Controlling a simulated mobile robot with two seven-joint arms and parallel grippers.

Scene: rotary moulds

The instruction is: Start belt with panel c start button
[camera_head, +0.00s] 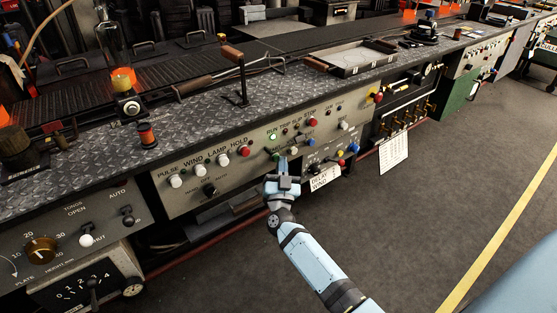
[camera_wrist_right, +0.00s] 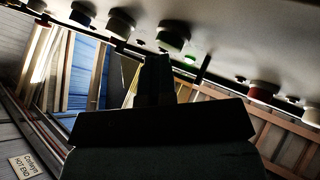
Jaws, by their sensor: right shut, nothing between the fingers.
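The grey control panel (camera_head: 250,158) on the bench front carries labels such as PULSE, WIND, LAMP and HOLD, and RUN, TRIP, SLIP and STOP further right. I cannot read a "panel c" mark. A green button (camera_head: 276,154) sits on its lower row; a green button (camera_wrist_right: 172,37) also shows in the right wrist view. My right gripper (camera_head: 284,162) is shut and empty, its tip just below and beside this button. In the right wrist view the dark fingers (camera_wrist_right: 156,75) point towards the button row; contact cannot be told. My left gripper is not in view.
A green lamp (camera_head: 272,136) shines near RUN. A red button (camera_head: 312,122), a blue button (camera_head: 311,142) and white knobs sit close by. A hanging label (camera_head: 325,178) is right of my gripper. The floor in front is clear.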

